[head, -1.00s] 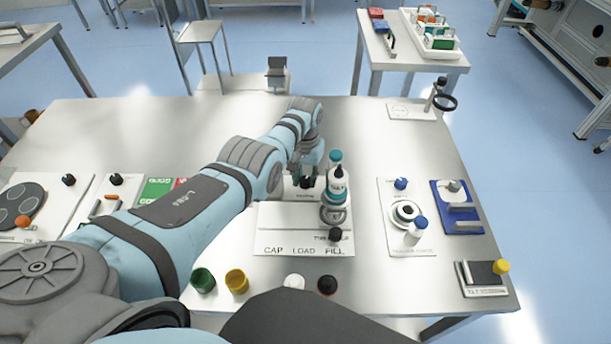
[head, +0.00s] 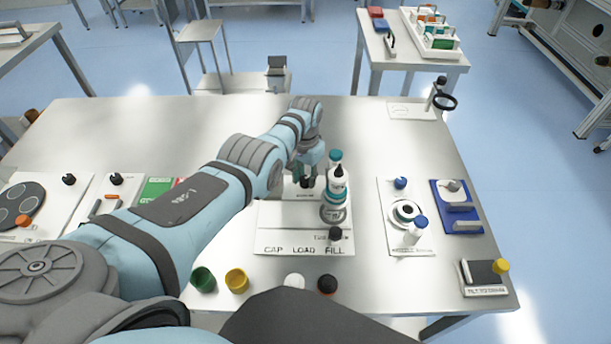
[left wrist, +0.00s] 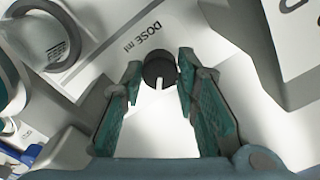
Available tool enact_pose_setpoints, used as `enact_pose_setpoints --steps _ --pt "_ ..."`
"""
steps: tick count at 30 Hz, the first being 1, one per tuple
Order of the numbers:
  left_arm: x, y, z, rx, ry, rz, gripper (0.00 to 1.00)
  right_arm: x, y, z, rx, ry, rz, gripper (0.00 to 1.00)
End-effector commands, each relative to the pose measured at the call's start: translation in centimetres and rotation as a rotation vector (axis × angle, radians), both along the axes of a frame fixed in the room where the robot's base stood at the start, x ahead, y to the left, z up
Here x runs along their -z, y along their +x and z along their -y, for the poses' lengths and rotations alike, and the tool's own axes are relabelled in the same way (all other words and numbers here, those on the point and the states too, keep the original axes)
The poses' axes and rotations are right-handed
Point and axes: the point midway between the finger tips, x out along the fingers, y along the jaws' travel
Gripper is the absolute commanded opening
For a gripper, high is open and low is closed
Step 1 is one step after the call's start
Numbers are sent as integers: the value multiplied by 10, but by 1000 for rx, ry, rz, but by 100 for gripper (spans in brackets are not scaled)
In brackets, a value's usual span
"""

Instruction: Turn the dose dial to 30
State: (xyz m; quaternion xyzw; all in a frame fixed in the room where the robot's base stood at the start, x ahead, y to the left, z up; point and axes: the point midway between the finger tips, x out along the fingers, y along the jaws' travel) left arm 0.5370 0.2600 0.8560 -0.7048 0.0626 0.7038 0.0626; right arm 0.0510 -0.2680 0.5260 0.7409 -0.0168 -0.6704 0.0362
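The dose dial (left wrist: 158,68) is a small black knob with a white pointer line on a white panel. "DOSE ml" is printed beside it in the left wrist view; no scale numbers are readable. My left gripper (left wrist: 159,76) points down at it, with one teal finger on each side of the knob. The fingers look parted, with very narrow gaps to the knob; contact is hard to judge. In the head view my left gripper (head: 309,174) is over the back of the white panel (head: 285,216), where the dial (head: 306,182) partly shows. My right gripper is not in view.
A white bottle with a teal band (head: 337,186) stands close right of my left gripper. A black knob (head: 335,233) sits by the CAP, LOAD, FILL labels. Green (head: 203,280) and yellow (head: 236,281) cups stand in front.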

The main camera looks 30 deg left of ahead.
Motion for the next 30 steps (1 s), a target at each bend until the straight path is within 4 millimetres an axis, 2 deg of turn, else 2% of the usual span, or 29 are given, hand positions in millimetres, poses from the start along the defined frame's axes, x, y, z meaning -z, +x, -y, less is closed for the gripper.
enact_pose_setpoints --steps 1,3,11,16,19,24,27,30 --pt "0 0 0 0 0 1 38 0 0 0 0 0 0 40" --pt "0 0 0 -1 0 0 47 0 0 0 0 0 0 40" --pt "0 0 0 -1 0 -1 47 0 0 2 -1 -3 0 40" --pt "-9 1 -1 -2 1 2 47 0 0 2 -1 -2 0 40" --pt "-24 0 -1 -1 0 4 47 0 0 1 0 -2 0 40" --pt "-77 1 0 -2 1 4 47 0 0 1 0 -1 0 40" --pt "-101 0 0 -2 1 1 47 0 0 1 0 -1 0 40" --pt "-115 0 0 -1 0 1 47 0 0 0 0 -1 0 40"
